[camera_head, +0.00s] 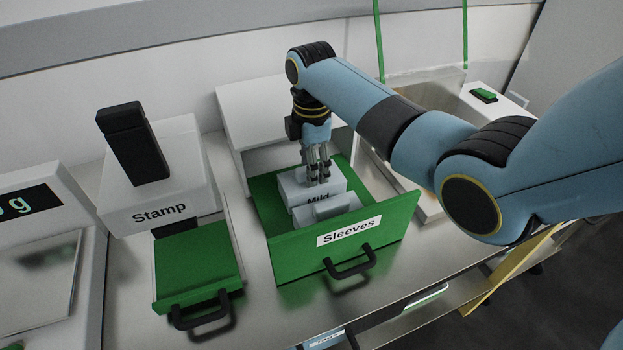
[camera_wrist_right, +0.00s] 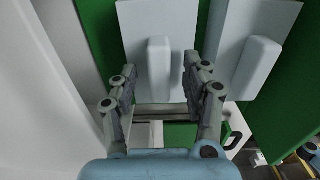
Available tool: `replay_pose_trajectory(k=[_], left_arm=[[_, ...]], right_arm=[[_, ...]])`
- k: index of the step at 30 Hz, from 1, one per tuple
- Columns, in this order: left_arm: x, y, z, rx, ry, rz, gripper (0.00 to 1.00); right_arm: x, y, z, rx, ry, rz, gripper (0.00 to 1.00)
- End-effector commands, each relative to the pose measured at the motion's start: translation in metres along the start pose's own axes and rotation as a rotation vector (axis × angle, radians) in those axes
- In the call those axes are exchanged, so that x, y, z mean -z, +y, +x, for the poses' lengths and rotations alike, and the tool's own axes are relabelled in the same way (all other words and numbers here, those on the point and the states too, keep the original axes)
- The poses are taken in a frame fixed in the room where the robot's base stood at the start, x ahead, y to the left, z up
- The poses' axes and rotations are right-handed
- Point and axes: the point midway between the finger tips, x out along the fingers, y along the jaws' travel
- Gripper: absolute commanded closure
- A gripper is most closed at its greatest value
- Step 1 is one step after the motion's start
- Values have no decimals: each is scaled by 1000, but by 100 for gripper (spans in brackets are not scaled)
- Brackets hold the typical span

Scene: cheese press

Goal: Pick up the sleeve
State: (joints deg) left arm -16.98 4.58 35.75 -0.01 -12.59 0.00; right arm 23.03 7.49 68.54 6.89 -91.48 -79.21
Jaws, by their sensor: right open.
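The green drawer labelled "Sleeves" (camera_head: 292,262) is pulled open and holds white sleeves. The back sleeve (camera_head: 294,190) has a partly hidden "Mild" label. Another pale sleeve (camera_head: 306,216) lies in front of it. My right gripper (camera_head: 318,180) points down over the back sleeve. In the right wrist view, my right gripper (camera_wrist_right: 160,84) is open, its fingers on either side of the raised grip (camera_wrist_right: 159,65) of one sleeve (camera_wrist_right: 140,18). I cannot tell whether they touch it. A second sleeve (camera_wrist_right: 222,42) lies to its right there. My left gripper is not in view.
The Stamp unit (camera_head: 160,213) with its open green drawer (camera_head: 195,262) stands left of the sleeves drawer. A scale (camera_head: 40,270) is at the far left. An open bin (camera_head: 437,97) is behind my right arm. The metal counter's front edge is close.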

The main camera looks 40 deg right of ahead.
Motion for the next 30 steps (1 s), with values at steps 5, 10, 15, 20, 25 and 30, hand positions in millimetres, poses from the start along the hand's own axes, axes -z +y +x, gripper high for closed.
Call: replay_pose_trajectory(k=[5, 10, 15, 20, 25, 30], left_arm=[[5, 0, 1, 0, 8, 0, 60], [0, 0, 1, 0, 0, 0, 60], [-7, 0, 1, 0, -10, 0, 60], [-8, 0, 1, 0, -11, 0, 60], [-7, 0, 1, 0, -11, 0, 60], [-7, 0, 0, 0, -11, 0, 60]], right_arm=[[0, 0, 10, -1, 0, -1, 52], [0, 0, 10, -1, 0, -1, 55], [0, 0, 10, -1, 0, 0, 77], [0, 0, 9, -1, 0, 0, 98], [0, 0, 9, -1, 0, 0, 100], [0, 0, 5, -2, 0, 0, 100]])
